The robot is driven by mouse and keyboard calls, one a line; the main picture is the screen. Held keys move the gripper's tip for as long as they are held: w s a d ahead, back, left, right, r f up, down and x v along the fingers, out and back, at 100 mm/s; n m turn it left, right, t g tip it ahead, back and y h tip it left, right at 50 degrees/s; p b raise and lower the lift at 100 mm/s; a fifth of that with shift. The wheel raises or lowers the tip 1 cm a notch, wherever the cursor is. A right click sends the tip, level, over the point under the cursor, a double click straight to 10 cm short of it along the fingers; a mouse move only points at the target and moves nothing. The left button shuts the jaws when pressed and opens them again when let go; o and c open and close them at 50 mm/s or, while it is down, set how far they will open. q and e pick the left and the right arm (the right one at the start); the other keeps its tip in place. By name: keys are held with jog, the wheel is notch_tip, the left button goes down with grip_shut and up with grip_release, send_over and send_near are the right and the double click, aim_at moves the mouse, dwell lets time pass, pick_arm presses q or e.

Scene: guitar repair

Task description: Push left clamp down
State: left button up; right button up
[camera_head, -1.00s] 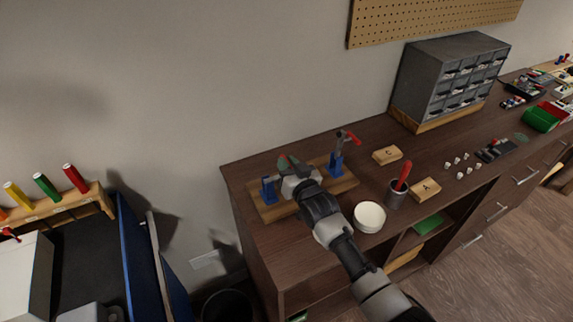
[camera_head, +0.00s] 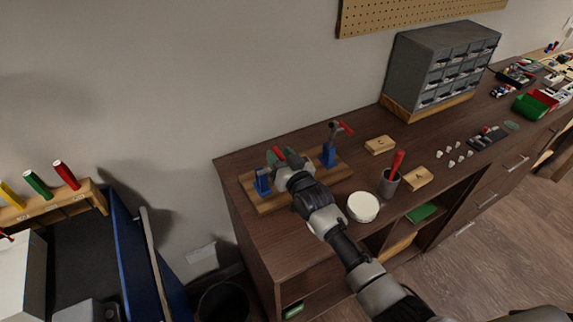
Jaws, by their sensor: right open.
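A wooden board (camera_head: 300,189) on the workbench carries two blue toggle clamps. The left clamp (camera_head: 262,183) has its blue base at the board's left end. A red handle tip (camera_head: 278,152) shows at my right gripper (camera_head: 280,162), which hides most of the left clamp's upper part. My right gripper is open, over the board between the two clamps; whether it touches the handle I cannot tell. The right clamp (camera_head: 329,155) stands at the board's right end with its red handle (camera_head: 344,127) raised. My left gripper is not in view.
A white round container (camera_head: 363,208) and a grey cup (camera_head: 389,185) with a red-handled tool stand right of my arm. Wooden blocks (camera_head: 380,145) and a grey drawer cabinet (camera_head: 440,70) are farther right. The bench's left front corner is clear.

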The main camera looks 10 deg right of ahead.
jog(key=b+v, duration=0.1)
jog(key=v, duration=0.9)
jog(key=shift+s, duration=0.25)
jog(key=shift+s+d, duration=0.1)
